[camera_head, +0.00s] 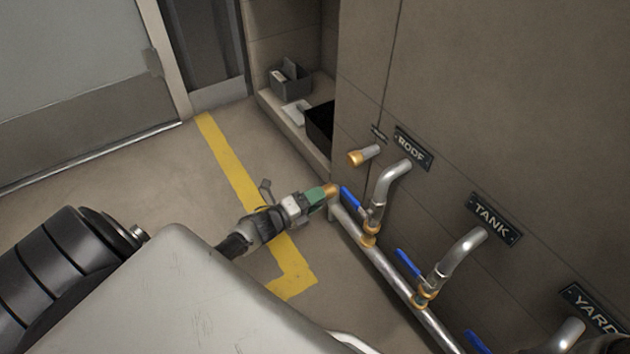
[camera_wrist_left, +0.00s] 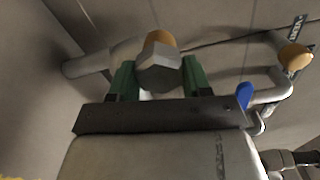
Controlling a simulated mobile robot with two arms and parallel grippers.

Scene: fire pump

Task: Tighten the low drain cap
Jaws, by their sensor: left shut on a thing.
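The fingers hide part of the cap in the head view. My right gripper is not in view.
Valves with blue levers (camera_head: 409,262) and bent pipes rise from the pipe to the wall below the ROOF (camera_head: 413,148), TANK (camera_head: 494,219) and YARD (camera_head: 594,311) signs. A brass-tipped stub (camera_head: 363,156) sticks out of the wall. Floor around the yellow line (camera_head: 228,158) is clear.

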